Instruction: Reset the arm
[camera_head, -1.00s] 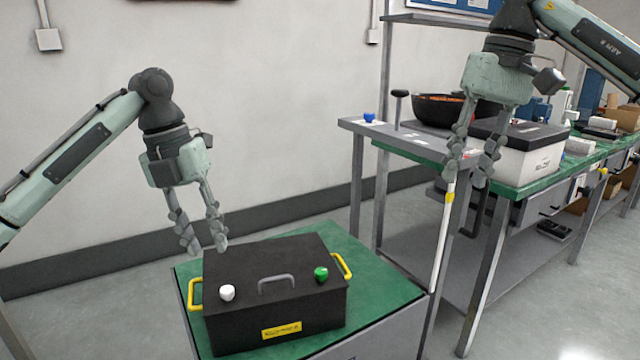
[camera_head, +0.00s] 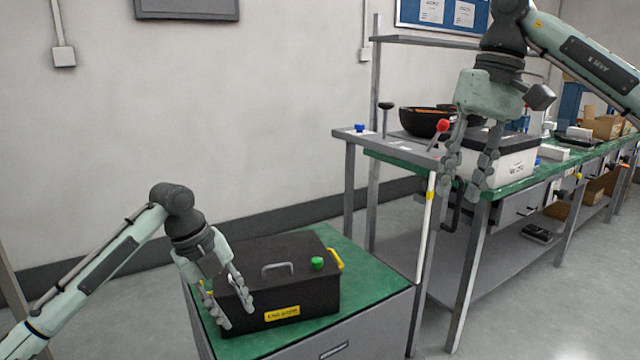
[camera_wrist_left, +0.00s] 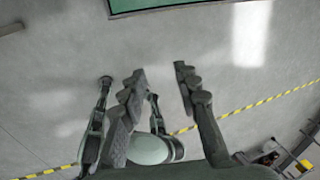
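My left gripper (camera_head: 236,316) is low at the left, in front of the left end of the black box in the head view. Its fingers are apart with nothing between them. The left wrist view shows the same open fingers (camera_wrist_left: 160,75) over bare grey floor. My right gripper (camera_head: 460,192) hangs at the upper right, in front of the workbench. Its fingers are apart and empty. The black box (camera_head: 290,290) has a grey handle (camera_head: 278,268), a green knob (camera_head: 317,263) and a yellow side handle (camera_head: 335,259). My left gripper hides the box's left end.
The box stands on a green-topped cabinet (camera_head: 375,283). A workbench (camera_head: 385,140) behind holds a dark bowl (camera_head: 424,121), a red-knobbed lever (camera_head: 440,128) and a white case (camera_head: 512,165). Floor at the right (camera_head: 540,300) is clear. Yellow-black tape (camera_wrist_left: 265,101) crosses the floor.

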